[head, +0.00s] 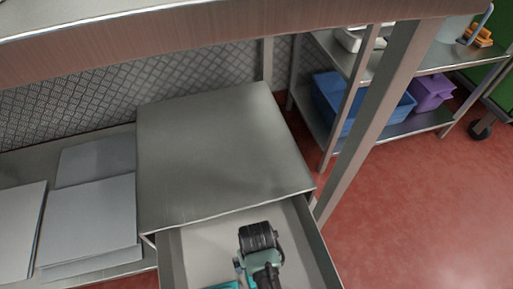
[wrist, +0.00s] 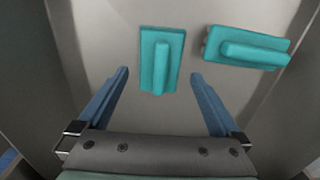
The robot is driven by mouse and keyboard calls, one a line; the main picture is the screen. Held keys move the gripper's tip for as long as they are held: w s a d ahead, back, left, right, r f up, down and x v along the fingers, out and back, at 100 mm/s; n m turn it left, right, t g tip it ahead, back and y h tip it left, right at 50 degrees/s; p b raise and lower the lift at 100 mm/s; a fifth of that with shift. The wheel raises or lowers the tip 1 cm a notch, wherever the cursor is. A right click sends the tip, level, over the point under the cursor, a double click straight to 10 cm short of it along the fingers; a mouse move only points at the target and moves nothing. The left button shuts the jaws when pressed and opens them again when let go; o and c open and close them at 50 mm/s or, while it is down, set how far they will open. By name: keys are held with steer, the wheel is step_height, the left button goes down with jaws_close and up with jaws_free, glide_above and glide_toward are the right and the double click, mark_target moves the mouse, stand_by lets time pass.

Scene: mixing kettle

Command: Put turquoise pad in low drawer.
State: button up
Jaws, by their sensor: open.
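Two turquoise pads show in the wrist view on the pale floor of the open low drawer (head: 199,246). One pad (wrist: 148,45) stands lengthwise in the picture, with a raised grip along its middle. The other pad (wrist: 280,45) lies crosswise to its right, apart from it. My gripper (wrist: 160,73) is open and points down toward the drawer floor. The first pad appears between the fingertips and a little beyond them, with clear gaps on both sides. In the head view my arm covers part of the drawer, and the fingers are hidden.
A steel cabinet top (head: 220,145) lies behind the drawer, under a steel table edge (head: 200,40). Grey boards (head: 90,215) lie on the shelf to the left. A table leg (head: 375,110) stands at right. Beyond are a blue bin (head: 335,95) and a purple bin (head: 432,90). Red floor is clear at right.

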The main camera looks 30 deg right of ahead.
step_height(320, 180, up, 8)
steer(key=p, duration=0.4)
steer(key=shift+r, duration=0.1)
